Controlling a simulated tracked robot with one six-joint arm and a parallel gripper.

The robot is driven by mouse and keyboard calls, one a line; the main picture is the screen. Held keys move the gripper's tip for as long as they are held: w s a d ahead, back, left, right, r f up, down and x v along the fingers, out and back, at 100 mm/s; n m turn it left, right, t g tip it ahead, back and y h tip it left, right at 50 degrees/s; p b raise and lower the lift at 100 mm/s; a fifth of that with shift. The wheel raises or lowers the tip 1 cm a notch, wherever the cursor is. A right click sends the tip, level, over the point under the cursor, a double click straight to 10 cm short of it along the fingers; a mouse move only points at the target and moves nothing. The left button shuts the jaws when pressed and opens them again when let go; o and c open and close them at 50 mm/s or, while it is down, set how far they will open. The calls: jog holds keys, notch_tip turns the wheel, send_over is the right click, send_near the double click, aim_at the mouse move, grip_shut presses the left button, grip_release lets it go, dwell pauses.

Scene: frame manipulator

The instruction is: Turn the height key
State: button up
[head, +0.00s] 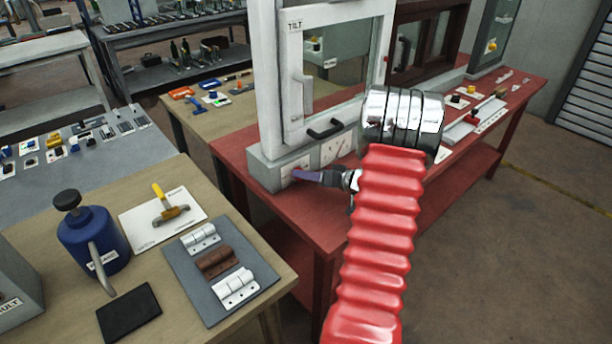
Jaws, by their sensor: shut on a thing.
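A white window frame labelled TILT (293,75) stands on a grey base (268,170) on the red table. The base front carries pale dial panels (335,148). A black handle (325,129) sits on the frame's lower rail.
The red table (290,212) has clear room in front of the base. A brown window (425,40) stands behind my arm.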

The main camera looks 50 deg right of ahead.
jog(key=shift+d+f+m+t+y, duration=0.15)
jog(key=shift+m+t+y, duration=0.2)
jog(key=shift+m, duration=0.45)
jog(key=o, duration=1.1)
jog(key=v, duration=1.3)
jog(key=shift+s+d, duration=0.1)
jog(key=shift+s, duration=0.25)
